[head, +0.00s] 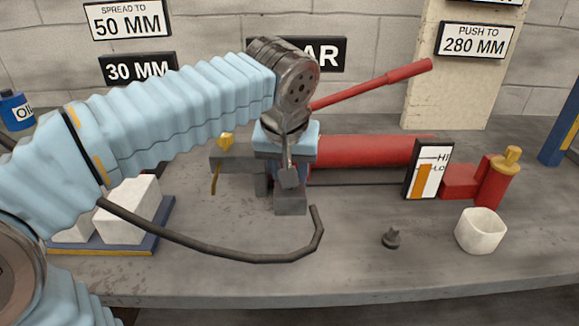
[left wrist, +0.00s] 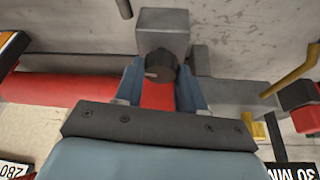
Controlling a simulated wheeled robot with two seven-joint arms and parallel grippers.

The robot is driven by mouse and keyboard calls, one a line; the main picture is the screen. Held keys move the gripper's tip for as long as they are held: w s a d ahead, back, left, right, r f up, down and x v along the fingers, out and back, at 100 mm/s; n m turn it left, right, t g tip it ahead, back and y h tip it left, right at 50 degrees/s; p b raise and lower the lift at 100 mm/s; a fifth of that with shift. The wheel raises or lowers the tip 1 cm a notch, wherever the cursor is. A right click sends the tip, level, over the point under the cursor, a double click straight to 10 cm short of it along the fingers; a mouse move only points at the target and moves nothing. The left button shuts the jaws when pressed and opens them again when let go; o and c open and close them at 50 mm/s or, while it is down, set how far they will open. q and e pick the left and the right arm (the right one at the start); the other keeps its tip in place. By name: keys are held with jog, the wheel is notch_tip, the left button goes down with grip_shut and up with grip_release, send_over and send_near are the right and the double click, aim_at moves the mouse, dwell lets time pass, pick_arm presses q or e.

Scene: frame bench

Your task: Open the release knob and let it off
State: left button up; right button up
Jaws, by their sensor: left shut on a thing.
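The release knob (left wrist: 160,66) is a dark round knob with a pale mark on its face, in front of a grey block (left wrist: 163,28). My left gripper (left wrist: 160,88) has its two blue-grey fingers on either side of the knob and is shut on it. In the head view my left gripper (head: 289,182) points down at the left end of the red pump cylinder (head: 365,150), and the knob is hidden there. The red pump lever (head: 375,84) slopes up to the right. My right gripper is in neither view.
A gauge board (head: 429,170) with an orange bar stands by the cylinder's right end. A red jack with a yellow top (head: 494,178), a white cup (head: 481,231) and a small dark part (head: 391,238) are at right. White blocks (head: 130,208) sit at left. A black hose (head: 220,252) crosses the bench.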

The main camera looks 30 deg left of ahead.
pick_arm(q)
jog(key=o, duration=1.1)
jog(key=shift+c, duration=0.2)
jog(key=shift+r, duration=0.1)
jog(key=p+v, duration=0.3)
jog(key=v, duration=1)
jog(key=shift+s+r, duration=0.25)
jog(key=shift+d, duration=0.1)
